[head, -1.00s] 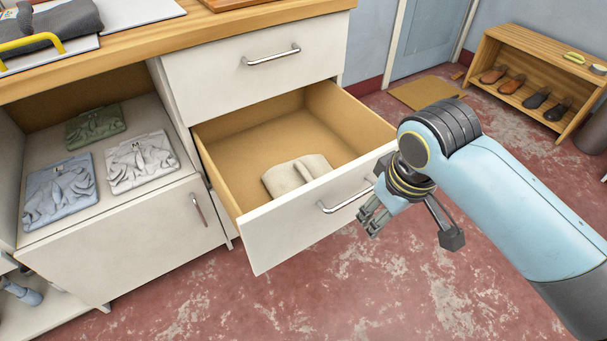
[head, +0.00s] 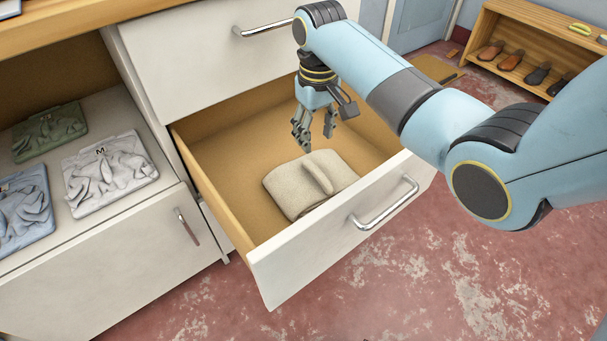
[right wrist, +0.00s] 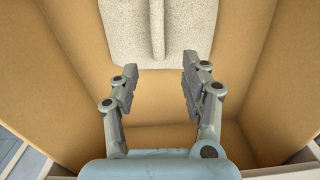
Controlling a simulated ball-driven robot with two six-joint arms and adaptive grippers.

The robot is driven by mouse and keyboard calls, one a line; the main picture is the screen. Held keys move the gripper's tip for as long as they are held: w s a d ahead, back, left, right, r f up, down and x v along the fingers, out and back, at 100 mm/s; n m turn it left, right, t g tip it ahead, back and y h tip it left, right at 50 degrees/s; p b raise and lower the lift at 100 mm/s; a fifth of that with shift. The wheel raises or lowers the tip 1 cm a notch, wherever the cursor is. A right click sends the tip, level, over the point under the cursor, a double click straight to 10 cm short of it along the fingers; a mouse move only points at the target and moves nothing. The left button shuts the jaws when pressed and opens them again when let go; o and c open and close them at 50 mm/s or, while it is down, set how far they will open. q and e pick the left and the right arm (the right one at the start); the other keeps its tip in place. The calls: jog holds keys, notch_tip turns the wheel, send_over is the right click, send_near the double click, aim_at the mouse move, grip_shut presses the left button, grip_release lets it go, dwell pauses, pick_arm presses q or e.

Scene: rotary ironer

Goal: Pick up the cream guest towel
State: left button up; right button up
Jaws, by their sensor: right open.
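The cream guest towel (head: 300,190) lies folded in the open drawer (head: 225,205), near its front, with a raised fold along its top. My right gripper (head: 316,145) is open and empty, pointing down inside the drawer space just behind the towel in the head view. In the right wrist view the towel (right wrist: 158,35) is at the top of the picture, its ridge lined up between the two open fingers (right wrist: 158,85). The fingers appear apart from the towel. My left gripper is not in view.
The drawer front with its metal handle (head: 385,205) stands out over the red floor. A closed drawer (head: 200,60) is above. Folded shirts, green (head: 48,130), white (head: 108,172) and blue (head: 22,210), lie on the shelf at left. A shoe rack (head: 540,45) stands at back right.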

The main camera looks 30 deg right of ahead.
jog(key=b, duration=0.2)
send_over(315, 168)
jog(key=f, duration=0.5)
jog(key=shift+s+a, duration=0.1)
jog(key=shift+a, duration=0.1)
notch_tip(315, 168, down, 6)
jog(key=b, duration=0.3)
jog(key=shift+d+r, duration=0.1)
jog(key=shift+d, duration=0.05)
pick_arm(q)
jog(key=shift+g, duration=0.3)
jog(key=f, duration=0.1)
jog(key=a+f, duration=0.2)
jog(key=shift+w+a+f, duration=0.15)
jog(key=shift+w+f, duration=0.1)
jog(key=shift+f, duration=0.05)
pick_arm(e)
jog(key=shift+r, duration=0.1)
grip_shut()
